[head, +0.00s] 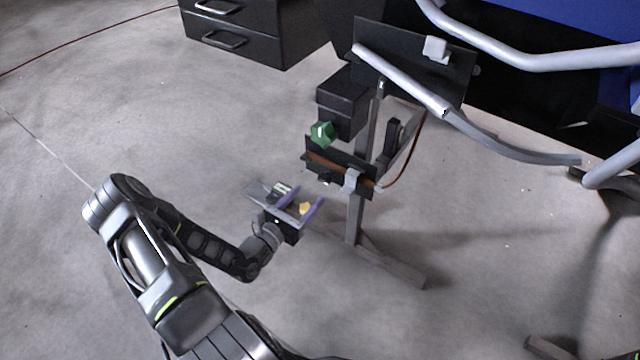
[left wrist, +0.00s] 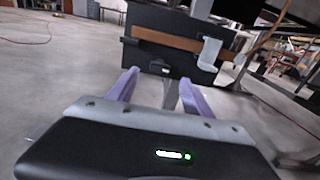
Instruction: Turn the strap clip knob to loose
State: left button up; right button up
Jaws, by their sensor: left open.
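A black plate (head: 322,158) on a metal stand carries a brown strap (head: 329,163) with a pale grey clip (head: 351,181) at its right end. The plate (left wrist: 150,22), strap (left wrist: 165,40) and clip (left wrist: 208,53) also show in the left wrist view. A small dark knob-like part with a pale mark (left wrist: 160,69) sits low on the plate's face; its setting is too small to read. My left gripper (head: 310,197) is open and empty, in front of and below the plate, apart from it. Its purple fingers (left wrist: 159,78) stand either side of the small part in the wrist view. My right gripper is out of view.
A green knob (head: 322,134) on a black box (head: 343,100) sits just above the plate. Grey metal tubes (head: 520,58) cross the upper right. A black drawer cabinet (head: 255,30) stands at the back. The floor left of the stand is clear.

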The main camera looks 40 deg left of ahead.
aim_at(323, 181)
pick_arm(q)
jog(key=w+b, duration=0.2)
jog(key=w, duration=0.4)
jog(key=shift+f, duration=0.1)
jog(key=shift+w, duration=0.4)
jog(key=shift+c, duration=0.5)
grip_shut()
